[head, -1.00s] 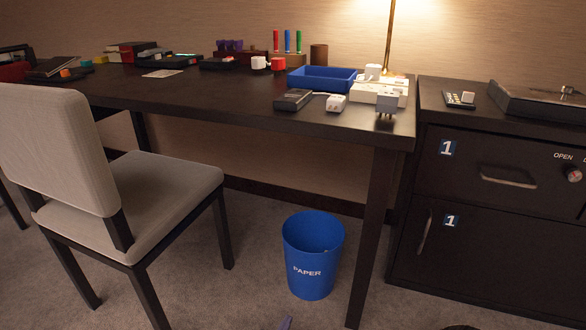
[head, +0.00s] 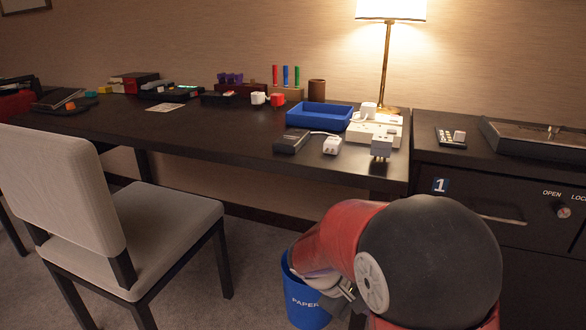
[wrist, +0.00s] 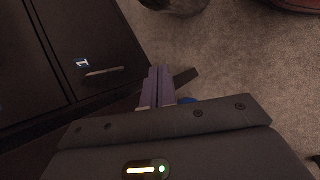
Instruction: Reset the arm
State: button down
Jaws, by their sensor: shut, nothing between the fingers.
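My gripper (wrist: 158,75) shows in the wrist view as two purple fingers held together, with nothing between them. It hangs over the carpet, with the dark cabinet to its left. In the head view my red and black arm is raised in the lower right, and its fingertips cannot be made out. The blue paper bin (head: 306,305) is partly hidden behind my arm. A small blue patch of it (wrist: 187,100) shows beside the fingers in the wrist view.
The dark desk (head: 215,135) carries a blue tray (head: 320,116), chargers, a lamp (head: 388,60) and several small items. A grey chair (head: 165,215) stands at the left. The dark cabinet (head: 440,225) stands at the right, partly covered by my arm. Carpet is open between chair and bin.

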jog(key=s+r+m+t+y+p, duration=0.4)
jog(key=s+r+m+y, duration=0.3)
jog(key=s+r, duration=1)
jog(key=shift+r+m+t+y, duration=0.3)
jog(key=shift+r+m+t, duration=0.1)
jog(key=shift+r+m, duration=0.2)
